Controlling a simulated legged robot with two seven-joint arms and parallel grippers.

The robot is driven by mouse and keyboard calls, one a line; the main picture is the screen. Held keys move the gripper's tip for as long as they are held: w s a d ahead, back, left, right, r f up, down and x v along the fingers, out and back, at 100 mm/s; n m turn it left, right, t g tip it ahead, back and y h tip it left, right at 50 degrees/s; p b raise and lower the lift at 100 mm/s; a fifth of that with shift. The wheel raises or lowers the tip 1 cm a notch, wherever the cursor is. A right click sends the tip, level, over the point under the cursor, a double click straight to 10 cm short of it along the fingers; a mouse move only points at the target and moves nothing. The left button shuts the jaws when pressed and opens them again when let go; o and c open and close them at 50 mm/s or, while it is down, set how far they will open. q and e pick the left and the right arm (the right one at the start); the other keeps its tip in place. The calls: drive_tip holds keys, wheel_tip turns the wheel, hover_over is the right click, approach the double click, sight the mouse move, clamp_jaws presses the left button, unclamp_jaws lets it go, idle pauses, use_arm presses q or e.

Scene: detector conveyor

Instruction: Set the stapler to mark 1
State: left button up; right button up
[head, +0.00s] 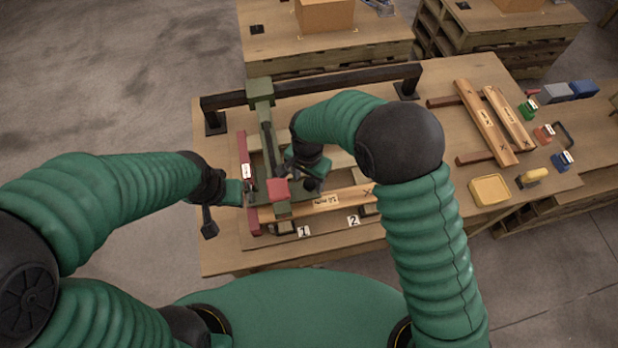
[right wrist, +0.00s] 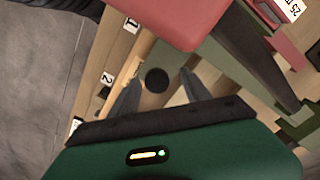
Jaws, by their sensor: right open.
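A green stapler carriage (head: 259,90) sits on the dark rear rail, and its arm reaches forward to a red block (head: 277,188). The red block also shows at the top of the right wrist view (right wrist: 160,20). The mark 1 label (head: 304,231) is on the table's front strip, with the mark 2 label (head: 353,221) to its right. My right gripper (head: 290,168) is beside the red block; in the right wrist view its fingers (right wrist: 160,88) are apart, with a dark round knob (right wrist: 157,80) showing between them. My left gripper (head: 243,193) is by the maroon bar; its fingers are unclear.
The dark rail (head: 340,80) spans the table's back. Wooden boards (head: 325,202) lie in the frame under the stapler, and two more planks (head: 485,115) lie at right. A yellow tray (head: 489,190) and several small coloured items stand at the right edge.

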drive_tip(key=shift+r, duration=0.25)
wheel_tip(320, 180, up, 16)
drive_tip(key=b, duration=0.1)
drive_tip(key=shift+a+b, duration=0.15)
drive_tip(key=shift+b, duration=0.25)
drive_tip(key=shift+r, duration=0.1)
